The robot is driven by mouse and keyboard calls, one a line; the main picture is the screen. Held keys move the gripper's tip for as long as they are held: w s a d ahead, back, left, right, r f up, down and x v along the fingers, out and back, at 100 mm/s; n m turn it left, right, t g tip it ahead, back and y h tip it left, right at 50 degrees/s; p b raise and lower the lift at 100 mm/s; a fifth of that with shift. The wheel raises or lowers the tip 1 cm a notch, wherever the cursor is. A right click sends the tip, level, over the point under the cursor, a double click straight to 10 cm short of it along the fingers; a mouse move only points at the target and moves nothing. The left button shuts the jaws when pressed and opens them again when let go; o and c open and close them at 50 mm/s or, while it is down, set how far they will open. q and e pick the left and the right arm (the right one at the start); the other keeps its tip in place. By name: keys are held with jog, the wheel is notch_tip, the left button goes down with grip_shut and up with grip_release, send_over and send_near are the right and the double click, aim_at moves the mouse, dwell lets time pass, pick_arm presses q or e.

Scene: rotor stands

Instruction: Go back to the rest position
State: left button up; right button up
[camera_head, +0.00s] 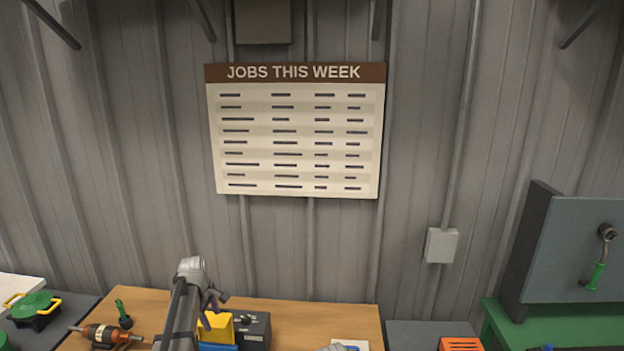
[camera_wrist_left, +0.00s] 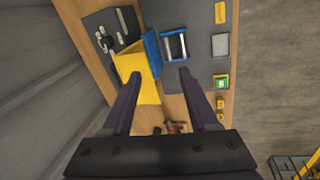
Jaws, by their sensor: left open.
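My left gripper (camera_head: 211,300) is in the lower middle of the head view, raised over the wooden workbench (camera_head: 290,315). In the left wrist view its two dark fingers (camera_wrist_left: 158,80) are spread wide with nothing held between them. A yellow bin (camera_wrist_left: 145,88) shows behind and between the fingers, apparently beyond them. A rotor (camera_head: 104,334) with an orange-brown body and metal shaft lies on the bench left of my arm.
A dark grey box (camera_head: 253,329) and a blue bin (camera_head: 217,347) stand by the yellow bin. A green bench (camera_head: 565,328) with a tool panel (camera_head: 560,250) is at right. A corrugated wall (camera_head: 430,130) closes the back.

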pick_arm(q)
jog(key=s+d+f+m+g+b, duration=0.1)
jog(key=s+d+f+m+b, duration=0.5)
jog(key=s, duration=0.5)
jog(key=s+d+f+m+y+b, duration=0.1)
jog(key=s+d+f+m+b, duration=0.5)
jog(key=s+d, duration=0.4)
jog(key=s+d+f+m+g+b, duration=0.1)
jog(key=s+d+f+m+b, duration=0.6)
jog(key=s, duration=0.5)
jog(key=shift+d+f+g+b, duration=0.3)
jog(key=shift+d+f+b, duration=0.25)
jog(key=shift+d+f, duration=0.4)
jog(key=shift+s+r, duration=0.1)
